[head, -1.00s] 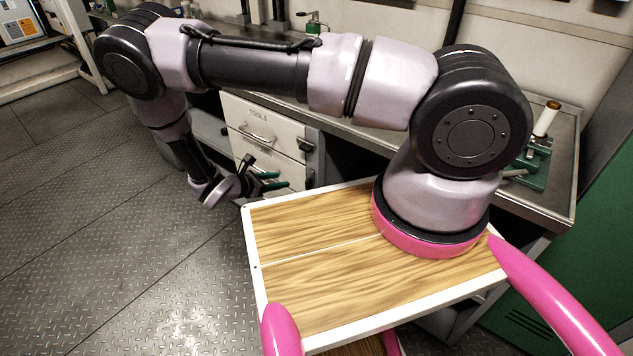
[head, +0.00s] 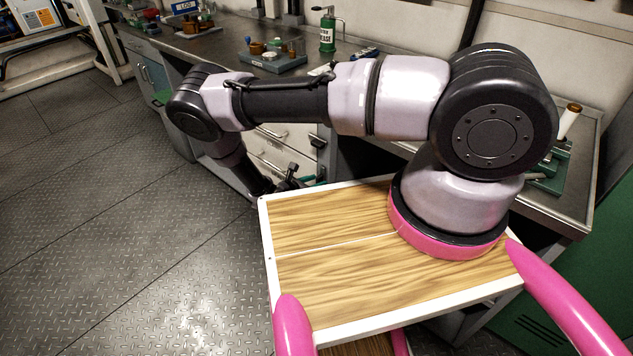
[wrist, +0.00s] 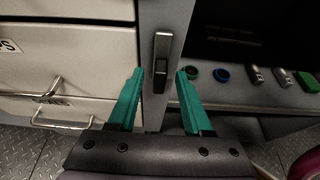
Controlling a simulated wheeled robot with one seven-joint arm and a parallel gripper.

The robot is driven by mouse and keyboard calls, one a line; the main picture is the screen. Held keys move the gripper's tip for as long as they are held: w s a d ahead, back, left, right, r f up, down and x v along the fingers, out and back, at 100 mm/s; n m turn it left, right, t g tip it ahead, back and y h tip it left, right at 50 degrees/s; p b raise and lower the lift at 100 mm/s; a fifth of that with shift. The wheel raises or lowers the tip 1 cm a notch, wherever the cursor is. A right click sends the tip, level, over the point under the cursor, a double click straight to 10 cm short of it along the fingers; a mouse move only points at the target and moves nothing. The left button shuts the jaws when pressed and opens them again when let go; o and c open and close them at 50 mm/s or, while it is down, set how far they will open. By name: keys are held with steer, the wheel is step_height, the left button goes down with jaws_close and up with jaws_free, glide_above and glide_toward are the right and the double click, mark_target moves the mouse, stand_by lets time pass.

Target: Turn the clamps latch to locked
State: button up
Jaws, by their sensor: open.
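The clamps latch (wrist: 162,62) is a dark bar on a grey upright post. In the wrist view it stands upright, beside a pale drawer (wrist: 70,62) whose label is cut off, showing only "PS". My gripper (wrist: 159,73) is open and empty. Its two teal fingers stand to the left and right of the latch's lower part, and I see no contact; the depth gap is unclear. In the head view my gripper (head: 292,179) is low by the drawer front, partly hidden by the wooden top, and this latch cannot be made out clearly.
Another dark latch (head: 317,142) sits higher on the post. Drawer handles (wrist: 50,90) stick out left of my fingers. A shelf (wrist: 245,90) with a blue ring and several small items lies to the right. The workbench (head: 215,45) runs above; open floor lies left.

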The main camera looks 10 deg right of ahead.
steer(key=shift+w+d+f, duration=0.15)
steer(key=shift+w+d, duration=0.05)
steer(key=shift+d, duration=0.05)
jaws_close()
steer(key=shift+w+a+f+n+g+h, duration=0.25)
steer(key=shift+n+g+h, duration=0.6)
steer(key=shift+n, duration=1.4)
steer(key=shift+w+a+f+n+g+h, duration=0.2)
steer(key=shift+f+n+g+h, duration=0.2)
steer(key=shift+n+h, duration=1.4)
steer(key=shift+w+a+f+n+g+h, duration=0.15)
steer(key=shift+w+f+n+g+h, duration=0.3)
steer(key=shift+n, duration=2.3)
steer(key=shift+s+r, duration=0.15)
steer(key=shift+s, duration=0.05)
